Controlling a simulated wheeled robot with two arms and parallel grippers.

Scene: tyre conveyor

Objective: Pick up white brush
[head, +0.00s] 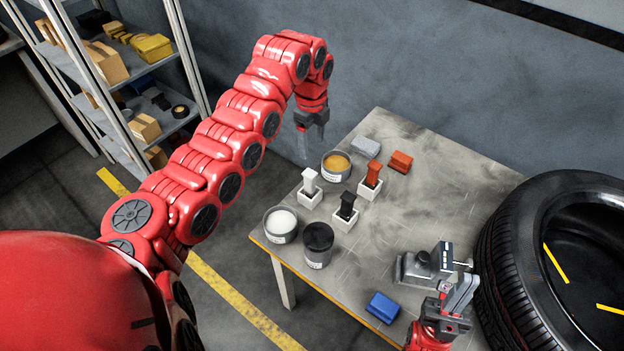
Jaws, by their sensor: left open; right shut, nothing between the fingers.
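The white brush (309,180) stands upright in a small white holder (311,197) near the table's left edge. My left gripper (312,140) hangs beyond the table's far left edge, above and behind the white brush. It is open, empty and apart from the brush. My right gripper (466,292) is low at the front right of the table, shut with nothing visible in it, far from the white brush.
A red brush (372,172) and black brush (347,204) stand in holders nearby. Orange (336,167), white (281,225) and black (318,247) cans surround them. A blue block (383,307), grey device (425,266) and large tyre (515,260) lie rightward. The table (440,190) is clear centrally.

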